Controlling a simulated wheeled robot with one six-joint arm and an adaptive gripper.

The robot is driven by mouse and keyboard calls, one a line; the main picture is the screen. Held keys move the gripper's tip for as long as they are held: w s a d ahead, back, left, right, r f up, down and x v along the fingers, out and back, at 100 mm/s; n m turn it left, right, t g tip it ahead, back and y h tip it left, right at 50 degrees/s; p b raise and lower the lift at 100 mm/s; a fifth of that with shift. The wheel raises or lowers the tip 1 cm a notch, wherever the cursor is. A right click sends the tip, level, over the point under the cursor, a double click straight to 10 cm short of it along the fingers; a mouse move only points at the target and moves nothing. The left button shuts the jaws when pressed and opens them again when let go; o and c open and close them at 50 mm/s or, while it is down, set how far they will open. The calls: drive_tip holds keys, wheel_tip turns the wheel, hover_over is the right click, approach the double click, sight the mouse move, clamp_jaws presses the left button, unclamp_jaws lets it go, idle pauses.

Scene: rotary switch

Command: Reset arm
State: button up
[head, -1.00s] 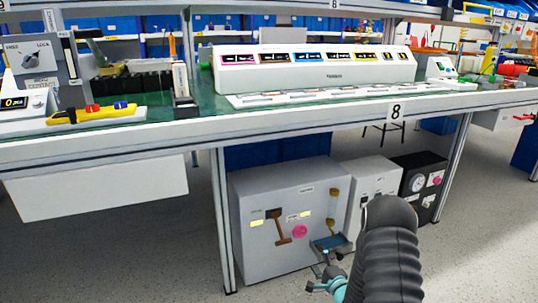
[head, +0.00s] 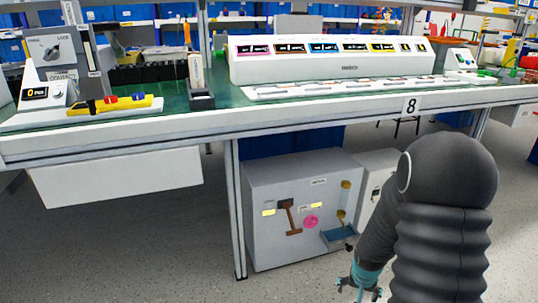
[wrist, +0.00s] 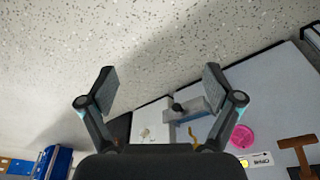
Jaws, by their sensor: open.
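My gripper (head: 361,287) shows at the bottom of the head view, below and to the right of a grey cabinet's front. In the wrist view my gripper (wrist: 160,88) is open, with nothing between its spread fingers. My dark ribbed arm covers the right side of the head view. A grey panel with a rotary switch (head: 52,50), marked LOCK, stands on the bench at the upper left, far from my gripper. The grey cabinet (head: 270,240) carries a brown lever (head: 291,217), a pink round knob (head: 311,222) and a small blue-grey tray (head: 339,236).
The workbench edge (head: 300,122) runs above the cabinet, with a metal leg (head: 237,210) to its left. A second grey box (head: 373,170) is partly hidden by my arm. The speckled floor in front is clear. The cabinet's pink knob also shows in the wrist view (wrist: 241,138).

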drive_tip(key=s+a+r+n+t+p, duration=0.1)
drive_tip(key=s+a+r+p, duration=0.1)
drive_tip(key=s+r, duration=0.5)
drive_tip(key=s+a+r+n+t+p, duration=0.1)
drive_tip(key=s+a+r+p, duration=0.2)
drive_tip(key=r, duration=1.6)
drive_tip(key=s+a+r+n+t+y+p, duration=0.1)
drive_tip(key=s+a+r, duration=0.4)
drive_tip(key=s+r, duration=0.5)
wheel_tip(320, 180, up, 3)
drive_tip(key=shift+s+a+r+n+p, duration=0.1)
drive_tip(key=shift+s+a+n+p, duration=0.25)
drive_tip(key=shift+n+p, duration=0.45)
drive_tip(key=shift+c, duration=0.2)
